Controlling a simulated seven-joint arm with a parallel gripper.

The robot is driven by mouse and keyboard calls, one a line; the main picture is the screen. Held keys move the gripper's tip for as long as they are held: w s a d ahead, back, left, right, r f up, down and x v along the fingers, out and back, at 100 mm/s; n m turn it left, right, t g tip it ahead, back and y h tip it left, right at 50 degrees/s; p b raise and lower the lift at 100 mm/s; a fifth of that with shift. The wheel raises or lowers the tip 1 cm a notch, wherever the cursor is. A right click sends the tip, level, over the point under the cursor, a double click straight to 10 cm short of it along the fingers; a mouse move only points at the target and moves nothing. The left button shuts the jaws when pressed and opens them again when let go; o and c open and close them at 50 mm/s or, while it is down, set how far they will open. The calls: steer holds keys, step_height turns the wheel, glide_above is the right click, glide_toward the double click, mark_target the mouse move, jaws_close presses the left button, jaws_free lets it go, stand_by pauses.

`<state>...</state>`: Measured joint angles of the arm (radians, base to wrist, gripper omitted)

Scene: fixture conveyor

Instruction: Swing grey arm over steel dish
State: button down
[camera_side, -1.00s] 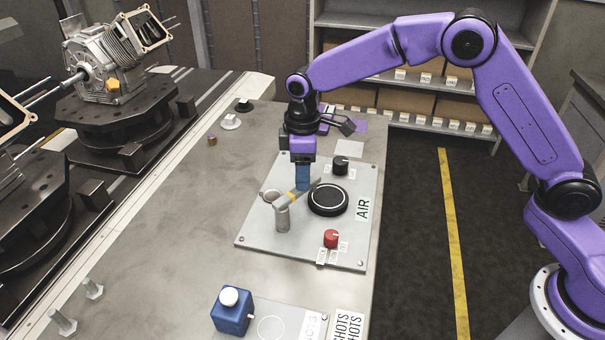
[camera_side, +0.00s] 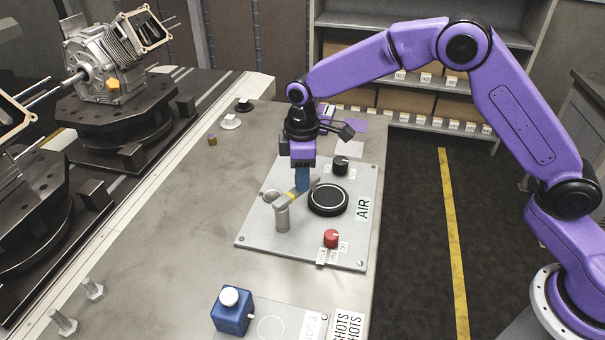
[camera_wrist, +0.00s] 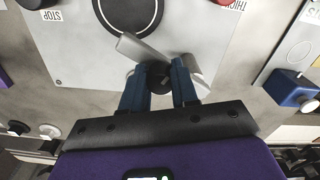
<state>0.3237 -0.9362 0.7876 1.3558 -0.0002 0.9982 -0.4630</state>
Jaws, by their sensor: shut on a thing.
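The light panel (camera_side: 258,236) also bears a black disc (camera_side: 328,199), a black knob (camera_side: 340,165) and a red knob (camera_side: 331,238). A blue button box (camera_side: 231,315) stands at the front. The bench left of the panel is mostly clear.

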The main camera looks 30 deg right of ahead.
steer(key=w+a+n, duration=0.4)
steer(key=n, duration=0.7)
steer(key=shift+w+a+n, duration=0.25)
steer(key=shift+n, duration=0.15)
steer(key=shift+a+r, duration=0.1)
stand_by(0.4)
steer(key=c, duration=0.9)
jaws_free()
steer(key=shift+o, duration=0.2)
step_height(320, 180, up, 17)
steer(key=shift+r, duration=0.2)
